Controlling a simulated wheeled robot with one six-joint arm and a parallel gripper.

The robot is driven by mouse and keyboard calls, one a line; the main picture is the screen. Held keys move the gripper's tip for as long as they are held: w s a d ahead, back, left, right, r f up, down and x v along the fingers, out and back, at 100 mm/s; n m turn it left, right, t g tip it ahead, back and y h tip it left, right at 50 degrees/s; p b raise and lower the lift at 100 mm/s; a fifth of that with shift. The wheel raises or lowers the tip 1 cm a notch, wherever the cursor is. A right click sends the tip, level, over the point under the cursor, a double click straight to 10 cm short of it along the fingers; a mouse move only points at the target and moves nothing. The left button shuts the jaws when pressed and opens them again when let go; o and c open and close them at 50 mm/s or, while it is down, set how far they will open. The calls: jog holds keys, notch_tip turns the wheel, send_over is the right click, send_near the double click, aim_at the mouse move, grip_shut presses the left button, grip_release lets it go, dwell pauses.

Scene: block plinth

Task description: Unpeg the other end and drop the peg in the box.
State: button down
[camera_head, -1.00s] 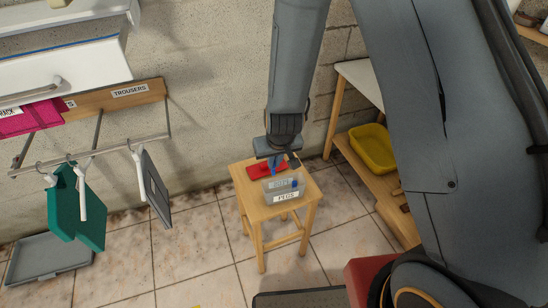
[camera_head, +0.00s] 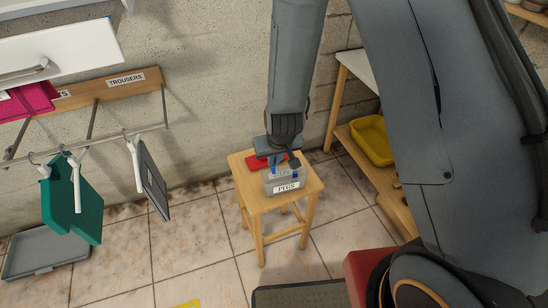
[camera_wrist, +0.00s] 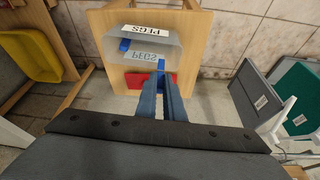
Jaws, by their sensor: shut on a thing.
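The box labelled PEGS (camera_head: 288,187) is a clear-walled box on the small wooden stool (camera_head: 257,199). It also shows in the wrist view (camera_wrist: 144,30), with a blue peg (camera_wrist: 125,44) inside. My gripper (camera_wrist: 162,88) points down over the stool, close to the box's edge. It is shut on another blue peg (camera_wrist: 160,65), whose end shows between the fingertips. In the head view my gripper (camera_head: 276,155) is partly hidden by its own wrist. A folded red cloth (camera_wrist: 134,80) lies on the stool beside the box.
At left, teal (camera_head: 72,200) and dark grey (camera_head: 153,190) pieces hang from a rail under a TROUSERS board (camera_head: 122,80). A yellow tub (camera_head: 372,140) sits on a low shelf at right. A grey tray (camera_head: 45,255) lies on the floor.

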aim_at(274, 171)
jog(key=shift+f+b, duration=1.55)
jog(key=shift+f, duration=0.9)
jog(key=c, duration=1.3)
grip_release()
jog(key=shift+r, duration=0.1)
notch_tip(274, 171, up, 7)
jog(key=p, duration=0.6)
